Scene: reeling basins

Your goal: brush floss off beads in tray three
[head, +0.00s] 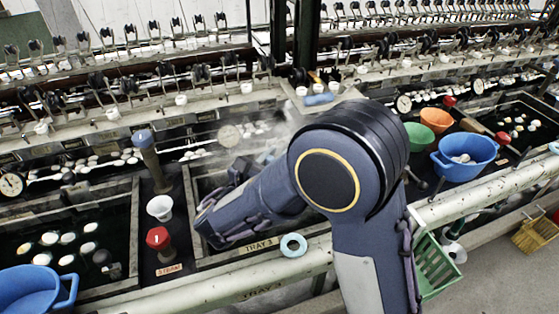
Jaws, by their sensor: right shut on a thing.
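Tray three is the dark basin with a pale rim (215,258) and a "TRAY 3" label (259,246), near the middle of the head view. My right arm reaches across it from the lower right and hides most of its inside, so I cannot see beads or floss there. My right gripper (240,170) is over the tray's back left part, small and partly hidden by my forearm. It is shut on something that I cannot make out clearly. Haze hangs behind my arm. My left gripper is not in view.
Left of the tray stand a red-topped valve (158,238), a white cup (160,208) and a blue-topped post (143,140). A pale blue ring (293,245) is at the front rim. Blue (463,157), orange (436,119) and green (419,135) bowls stand right.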

